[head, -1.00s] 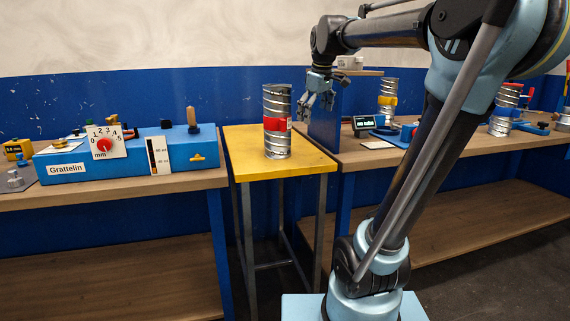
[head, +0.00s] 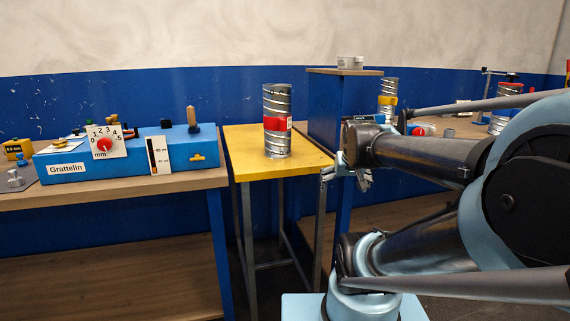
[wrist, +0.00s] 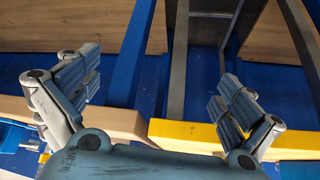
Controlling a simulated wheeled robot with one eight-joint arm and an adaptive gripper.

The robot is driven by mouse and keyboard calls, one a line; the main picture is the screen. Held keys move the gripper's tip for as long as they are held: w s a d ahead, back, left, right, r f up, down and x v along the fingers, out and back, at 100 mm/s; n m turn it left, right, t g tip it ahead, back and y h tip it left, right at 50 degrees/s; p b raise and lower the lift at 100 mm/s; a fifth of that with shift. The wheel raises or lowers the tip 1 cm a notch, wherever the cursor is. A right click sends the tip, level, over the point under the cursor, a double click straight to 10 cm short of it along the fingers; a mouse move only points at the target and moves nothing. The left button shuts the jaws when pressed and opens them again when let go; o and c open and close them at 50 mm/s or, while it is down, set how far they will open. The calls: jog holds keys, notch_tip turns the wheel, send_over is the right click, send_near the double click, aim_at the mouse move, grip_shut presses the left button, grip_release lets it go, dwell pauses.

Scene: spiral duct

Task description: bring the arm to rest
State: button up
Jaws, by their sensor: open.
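My gripper (head: 346,176) hangs low at the right of the yellow table, in front of the right bench, with my folded arm behind it. In the wrist view my gripper (wrist: 160,95) is open, its two fingers wide apart with nothing between them. A spiral duct (head: 277,121) with a red band stands upright on the yellow table (head: 245,148), apart from my gripper.
A blue machine (head: 65,165) labelled Grattelin, with a dial, stands on the left wooden bench (head: 120,190). A blue cabinet (head: 335,105) and more ducts, one with a yellow band (head: 387,101), stand at the right. The yellow table's edge (wrist: 185,132) shows in the wrist view.

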jog(key=s+f+g, duration=0.4)
jog(key=s+f, duration=0.5)
jog(key=s, duration=0.4)
jog(key=shift+s+f, duration=0.15)
jog(key=shift+f, duration=0.05)
